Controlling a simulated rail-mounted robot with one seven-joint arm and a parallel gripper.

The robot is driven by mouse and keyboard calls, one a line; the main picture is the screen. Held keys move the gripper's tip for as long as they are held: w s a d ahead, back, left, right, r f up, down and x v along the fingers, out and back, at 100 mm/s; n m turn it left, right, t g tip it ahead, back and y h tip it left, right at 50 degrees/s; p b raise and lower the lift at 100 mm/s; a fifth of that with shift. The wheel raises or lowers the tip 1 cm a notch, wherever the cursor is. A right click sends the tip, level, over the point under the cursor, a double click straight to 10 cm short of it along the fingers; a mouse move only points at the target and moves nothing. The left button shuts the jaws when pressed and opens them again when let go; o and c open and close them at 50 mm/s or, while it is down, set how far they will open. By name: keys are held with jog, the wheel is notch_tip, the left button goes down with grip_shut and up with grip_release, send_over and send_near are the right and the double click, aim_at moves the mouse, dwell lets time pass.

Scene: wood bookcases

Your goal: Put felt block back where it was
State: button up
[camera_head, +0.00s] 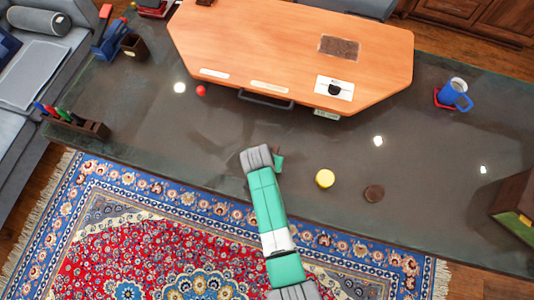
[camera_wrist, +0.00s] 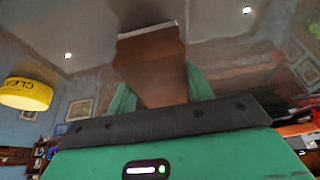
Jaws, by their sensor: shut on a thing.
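The felt block appears to be the brown block (camera_wrist: 150,65) between the green fingers of my gripper (camera_wrist: 160,92) in the wrist view. The gripper is shut on it, and the block sticks out beyond the fingertips. In the head view my gripper (camera_head: 278,160) is over the near part of the dark glossy table (camera_head: 220,150). Only a small brown bit of the block (camera_head: 277,150) shows there; my arm hides the rest. I cannot tell whether the block touches the table.
A yellow round tin (camera_head: 324,178) and a brown disc (camera_head: 374,193) are right of my gripper. An orange wooden board (camera_head: 290,45) lies beyond, with a red ball (camera_head: 201,90) near its edge. A blue mug (camera_head: 455,94) stands far right, a pen holder (camera_head: 80,124) left.

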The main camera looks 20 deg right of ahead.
jog(key=shift+f, duration=0.2)
jog(key=o, duration=0.9)
jog(key=shift+o, duration=0.2)
jog(key=p+v, duration=0.3)
jog(key=v, duration=0.9)
jog(key=shift+r, duration=0.2)
